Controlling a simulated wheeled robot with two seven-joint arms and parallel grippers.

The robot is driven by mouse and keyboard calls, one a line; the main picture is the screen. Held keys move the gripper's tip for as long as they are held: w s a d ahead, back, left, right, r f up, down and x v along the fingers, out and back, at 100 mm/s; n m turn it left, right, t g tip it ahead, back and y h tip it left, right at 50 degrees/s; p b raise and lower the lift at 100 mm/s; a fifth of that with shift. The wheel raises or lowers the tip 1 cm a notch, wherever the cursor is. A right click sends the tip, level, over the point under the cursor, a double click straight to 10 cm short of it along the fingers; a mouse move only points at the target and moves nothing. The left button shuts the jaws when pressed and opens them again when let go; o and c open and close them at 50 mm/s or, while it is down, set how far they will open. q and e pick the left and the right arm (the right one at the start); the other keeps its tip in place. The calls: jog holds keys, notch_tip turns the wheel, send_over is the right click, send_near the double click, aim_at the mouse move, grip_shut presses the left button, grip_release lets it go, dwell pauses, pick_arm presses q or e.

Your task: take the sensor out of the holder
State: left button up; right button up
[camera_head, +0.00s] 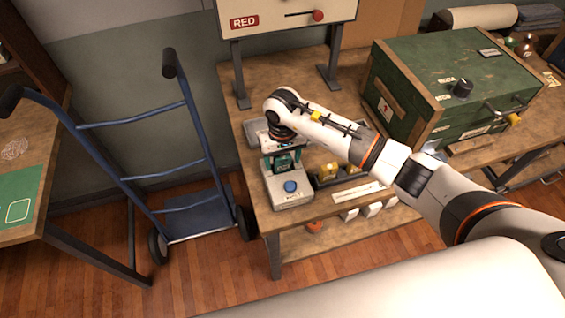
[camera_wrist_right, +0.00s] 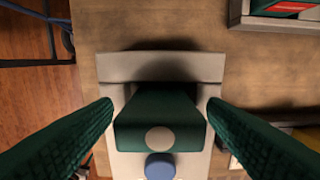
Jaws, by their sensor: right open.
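The sensor appears to be the dark green block (camera_wrist_right: 158,108) with a pale round spot on its top, seated in a light grey holder (camera_wrist_right: 112,68) in the right wrist view. A blue button (camera_wrist_right: 160,167) is just in front of it. In the head view the holder (camera_head: 294,201) stands near the table's left front corner, and my arm and gripper mostly hide the sensor. My right gripper (camera_head: 283,163) is over the holder, pointing down. In the wrist view its green ridged fingers (camera_wrist_right: 160,112) are open, one on each side of the block; contact cannot be told. My left gripper is out of view.
A grey tray (camera_head: 254,134) lies behind the holder. A dark bin with yellow items (camera_head: 328,171) is to its right. A large green case (camera_head: 440,85) stands further right, and a RED sign board (camera_head: 285,18) behind. A blue hand truck (camera_head: 146,125) stands left of the table.

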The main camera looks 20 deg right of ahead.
jog(key=shift+c, duration=0.6)
jog(key=c, duration=1.1)
